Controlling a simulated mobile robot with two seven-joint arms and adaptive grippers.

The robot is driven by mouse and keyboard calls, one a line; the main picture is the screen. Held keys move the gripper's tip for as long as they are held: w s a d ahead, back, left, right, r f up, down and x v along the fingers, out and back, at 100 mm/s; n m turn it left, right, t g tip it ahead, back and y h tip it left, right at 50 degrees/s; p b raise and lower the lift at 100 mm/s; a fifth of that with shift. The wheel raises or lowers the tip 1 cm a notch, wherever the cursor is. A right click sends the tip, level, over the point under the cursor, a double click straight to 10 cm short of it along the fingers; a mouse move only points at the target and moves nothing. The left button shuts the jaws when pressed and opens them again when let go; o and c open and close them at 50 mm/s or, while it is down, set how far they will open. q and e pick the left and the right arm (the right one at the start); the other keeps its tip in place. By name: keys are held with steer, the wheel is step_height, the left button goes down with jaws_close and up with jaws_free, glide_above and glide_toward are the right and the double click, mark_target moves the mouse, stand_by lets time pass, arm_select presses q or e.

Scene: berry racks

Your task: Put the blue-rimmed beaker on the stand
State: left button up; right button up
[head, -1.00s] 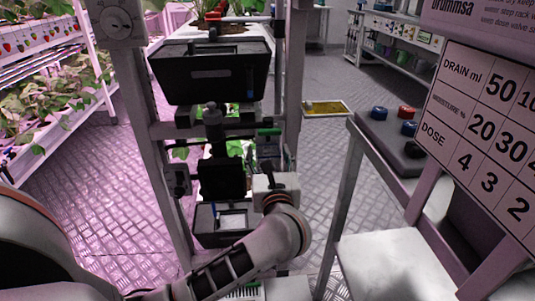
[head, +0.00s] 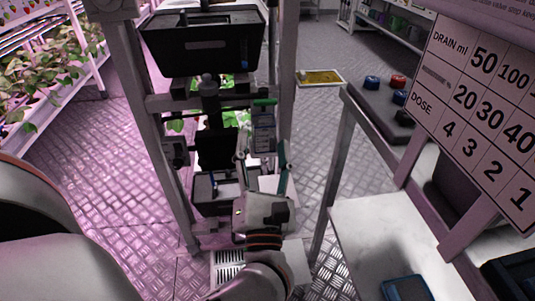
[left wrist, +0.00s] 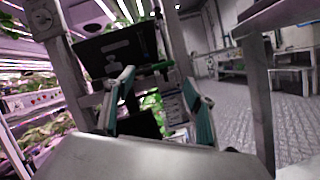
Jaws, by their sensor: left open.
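I cannot make out the blue-rimmed beaker for certain. A dark blue-edged item (head: 405,289) is cut off at the bottom edge of the head view, on the white bench; I cannot tell what it is. No stand can be identified for certain. My left gripper (head: 263,150) is open and empty, its two teal-padded fingers pointing at the rack frame's lower part. In the left wrist view the fingers (left wrist: 158,80) are spread, with the rack and its black parts beyond. My right gripper is not in view.
The rack frame (head: 168,150) carries an upper black tub (head: 205,57) and a lower black box (head: 207,208). The white bench (head: 365,235) is at right, below a dosing sign (head: 490,115) and a grey shelf with blue and red knobs (head: 385,105). Metal floor lies between.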

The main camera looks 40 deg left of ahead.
arm_select(q)
steer(key=s+d+f+m+t+h, duration=0.3)
steer(key=d+m+h, duration=0.55)
steer(key=m, duration=0.65)
steer(key=s+d+f+m+t+h, duration=0.15)
steer(key=s+d+m+h, duration=0.35)
steer(key=d+m+h, duration=0.7)
steer(key=s+a+f+m+g, duration=0.1)
steer(key=s+f+m+g, duration=0.3)
steer(key=f+m, duration=0.3)
steer(key=s+a+f+m+g+y, duration=0.1)
steer(key=s+f+m+g, duration=0.4)
steer(key=f, duration=0.5)
steer(key=s+m, duration=0.2)
steer(key=m, duration=0.1)
steer(key=shift+a, duration=0.3)
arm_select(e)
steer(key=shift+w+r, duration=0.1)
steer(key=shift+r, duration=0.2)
arm_select(q)
steer(key=shift+s, duration=0.1)
